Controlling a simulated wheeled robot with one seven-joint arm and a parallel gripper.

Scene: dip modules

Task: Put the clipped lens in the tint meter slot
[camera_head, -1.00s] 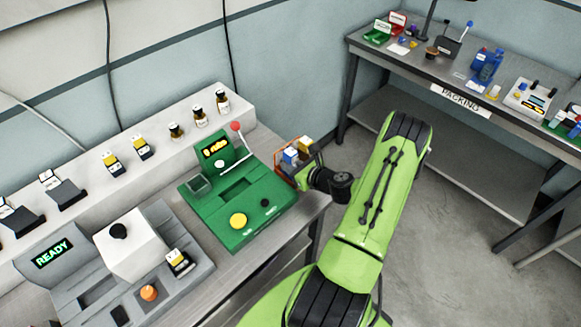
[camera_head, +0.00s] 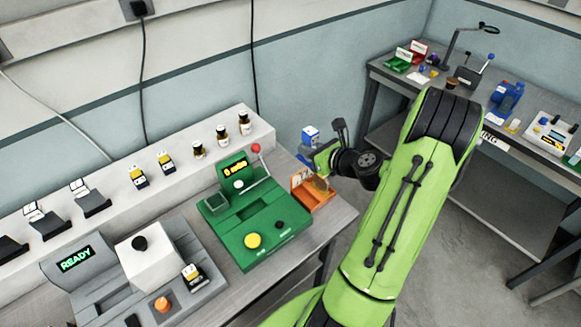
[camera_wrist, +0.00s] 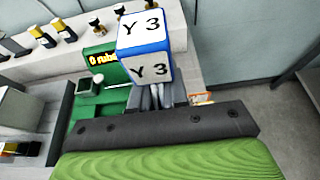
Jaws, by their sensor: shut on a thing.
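My gripper (camera_head: 317,158) is shut on a blue and white block marked Y 3 (camera_head: 310,134) and holds it up above the orange tray. The block also shows large in the wrist view (camera_wrist: 145,45), in front of the fingers. No lens can be made out on it; its lower end is hidden by the fingers. A green device (camera_head: 262,213) with a lit display, a red-knobbed lever and a yellow button stands left of my gripper. A grey device (camera_head: 190,270) reading READY stands further left. I cannot read which one is the tint meter.
The orange tray (camera_head: 320,197) sits on the bench's right end, beside the green device. Several small bottles and yellow-topped blocks (camera_head: 166,161) stand on the white ledge behind. A second bench (camera_head: 450,92) with a packing label is at the right. Open floor lies between.

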